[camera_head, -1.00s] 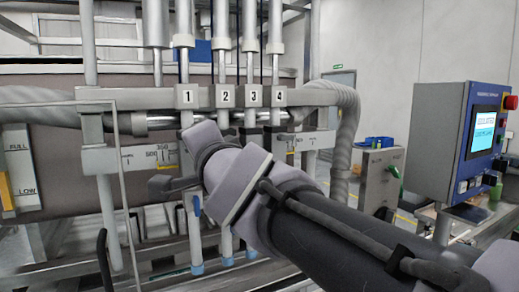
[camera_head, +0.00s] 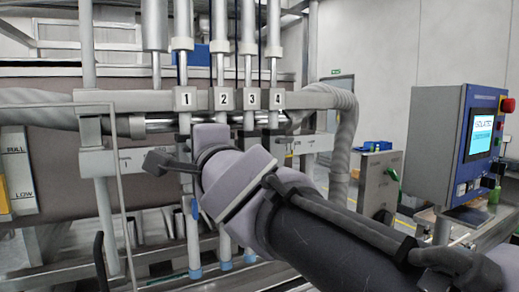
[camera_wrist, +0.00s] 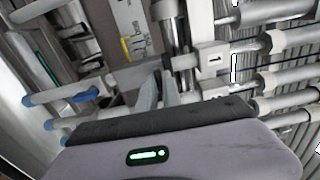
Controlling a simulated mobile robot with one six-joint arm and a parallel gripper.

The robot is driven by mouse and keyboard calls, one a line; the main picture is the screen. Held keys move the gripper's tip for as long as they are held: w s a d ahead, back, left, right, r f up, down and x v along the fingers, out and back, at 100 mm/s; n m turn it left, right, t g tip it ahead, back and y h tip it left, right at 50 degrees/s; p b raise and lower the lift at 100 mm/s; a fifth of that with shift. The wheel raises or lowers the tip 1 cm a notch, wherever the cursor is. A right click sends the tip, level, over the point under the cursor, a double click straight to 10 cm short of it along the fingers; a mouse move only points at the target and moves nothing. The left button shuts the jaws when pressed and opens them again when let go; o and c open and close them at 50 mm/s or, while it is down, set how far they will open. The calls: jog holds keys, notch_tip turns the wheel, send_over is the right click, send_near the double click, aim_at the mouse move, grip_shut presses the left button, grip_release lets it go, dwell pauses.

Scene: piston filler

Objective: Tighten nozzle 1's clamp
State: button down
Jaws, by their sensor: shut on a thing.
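The block labelled 1 (camera_head: 183,99) marks nozzle 1, whose metal tube (camera_head: 192,245) hangs below it with a blue tip. The block (camera_wrist: 213,58) and tube (camera_wrist: 125,77) also show in the wrist view. My gripper (camera_wrist: 162,78) has its grey fingers close together at this tube, just below the block. A small dark part, apparently nozzle 1's clamp (camera_wrist: 169,63), is at the fingertips. My gripper is shut on it; the exact contact is largely hidden by the fingers. In the head view my wrist and arm cover the gripping spot.
Nozzles 2 (camera_head: 225,98), 3 (camera_head: 251,98) and 4 (camera_head: 276,98) stand close to the right. A horizontal rail (camera_head: 130,160) runs behind my gripper. A thick grey hose (camera_head: 345,130) and a blue control box (camera_head: 448,145) are to the right.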

jog(key=c, duration=1.5)
grip_release()
jog(key=p+v, duration=0.6)
jog(key=v, duration=1.1)
jog(key=shift+s, duration=0.25)
jog(key=shift+f, duration=0.1)
